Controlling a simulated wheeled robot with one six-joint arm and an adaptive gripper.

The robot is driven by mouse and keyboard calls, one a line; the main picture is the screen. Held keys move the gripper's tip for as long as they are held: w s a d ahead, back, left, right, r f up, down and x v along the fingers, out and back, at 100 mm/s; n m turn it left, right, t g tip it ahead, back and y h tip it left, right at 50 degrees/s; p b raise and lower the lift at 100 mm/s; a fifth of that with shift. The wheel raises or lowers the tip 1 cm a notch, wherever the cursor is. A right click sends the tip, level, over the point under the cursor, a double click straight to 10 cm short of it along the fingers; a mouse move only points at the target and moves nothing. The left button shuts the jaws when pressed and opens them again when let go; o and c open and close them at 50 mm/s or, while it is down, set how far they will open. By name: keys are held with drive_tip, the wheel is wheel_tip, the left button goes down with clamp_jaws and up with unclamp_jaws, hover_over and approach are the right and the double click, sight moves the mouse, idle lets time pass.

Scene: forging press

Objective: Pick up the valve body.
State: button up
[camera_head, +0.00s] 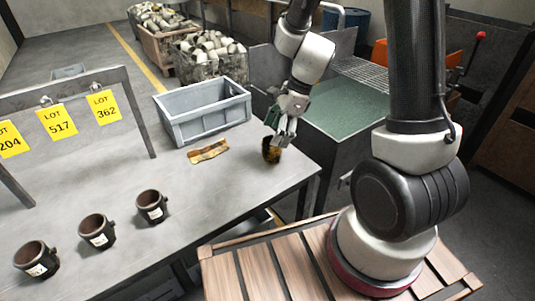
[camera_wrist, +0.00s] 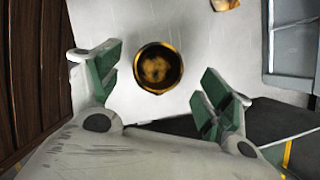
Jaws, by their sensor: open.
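A dark round part with an amber-brown rim and inside, probably the valve body (camera_head: 271,151), stands on the grey table near its right edge. In the wrist view the same round part (camera_wrist: 158,68) shows from above, apart from both green finger pads. My gripper (camera_head: 279,138) is open and empty, pointing down close to the part's top. In the wrist view my gripper (camera_wrist: 160,90) has its fingers spread on either side of the part, which lies slightly above the line between them. Part of its side is hidden behind my fingers in the head view.
A brown-yellow piece (camera_head: 208,152) lies left of the part, before an empty grey crate (camera_head: 174,130). Three dark labelled cups stand front left: a left cup (camera_head: 36,260), middle cup (camera_head: 97,232) and right cup (camera_head: 152,207). A frame with yellow lot tags (camera_head: 57,121) stands behind them.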

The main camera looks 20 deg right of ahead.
sight(267, 151)
drive_tip(key=shift+a+f, duration=0.25)
drive_tip(key=shift+f, duration=0.25)
drive_tip(key=x, duration=0.6)
drive_tip(key=shift+f, duration=0.4)
drive_tip(key=shift+c, duration=0.2)
drive_tip(key=c, duration=1.3)
drive_tip(key=shift+r, duration=0.1)
drive_tip(key=shift+c, duration=0.2)
